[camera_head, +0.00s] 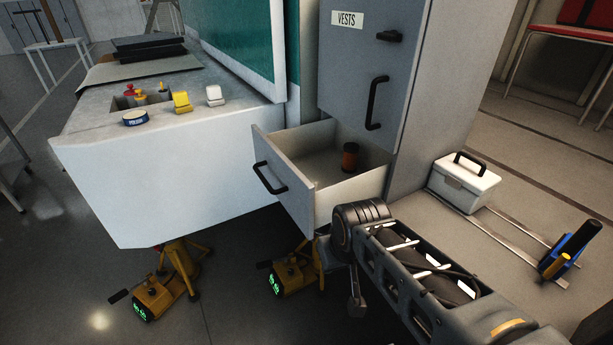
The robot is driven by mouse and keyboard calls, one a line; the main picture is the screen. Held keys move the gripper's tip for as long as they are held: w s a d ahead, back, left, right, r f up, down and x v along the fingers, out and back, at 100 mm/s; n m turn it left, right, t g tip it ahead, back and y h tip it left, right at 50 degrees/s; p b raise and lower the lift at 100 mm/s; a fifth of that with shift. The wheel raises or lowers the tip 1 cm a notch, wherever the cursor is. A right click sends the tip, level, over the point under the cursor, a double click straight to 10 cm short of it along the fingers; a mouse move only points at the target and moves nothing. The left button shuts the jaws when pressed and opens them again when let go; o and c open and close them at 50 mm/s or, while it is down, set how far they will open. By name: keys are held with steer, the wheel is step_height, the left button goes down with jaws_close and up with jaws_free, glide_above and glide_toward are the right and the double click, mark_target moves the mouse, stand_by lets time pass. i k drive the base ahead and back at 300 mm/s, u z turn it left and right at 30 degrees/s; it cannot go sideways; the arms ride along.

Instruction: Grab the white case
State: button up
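The white case (464,187) is a small box with a pale lid and a black carry handle on top. It stands upright on the floor to the right of the grey cabinet, on or beside thin pale rails. My arm reaches in from the bottom right, and its dark rounded joint is in front of the open drawer. A small grey part hangs below that joint and may be my gripper (357,303); its fingers cannot be made out. It is to the lower left of the case, clearly apart from it.
The grey cabinet (365,60) has an open lower drawer (272,178) holding a brown-black cylinder (350,157). A blue tool (556,262) with a black handle is right of the case. Yellow jacks (150,297) stand at lower left. A red chair (570,32) is at top right.

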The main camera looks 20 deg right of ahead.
mark_target(467, 185)
steer(key=z, duration=1.45)
steer(key=k, duration=0.5)
steer(key=z, duration=2.7)
steer(key=k, duration=1.7)
steer(key=u, duration=1.7)
steer(key=i, duration=1.15)
steer(key=z, duration=0.05)
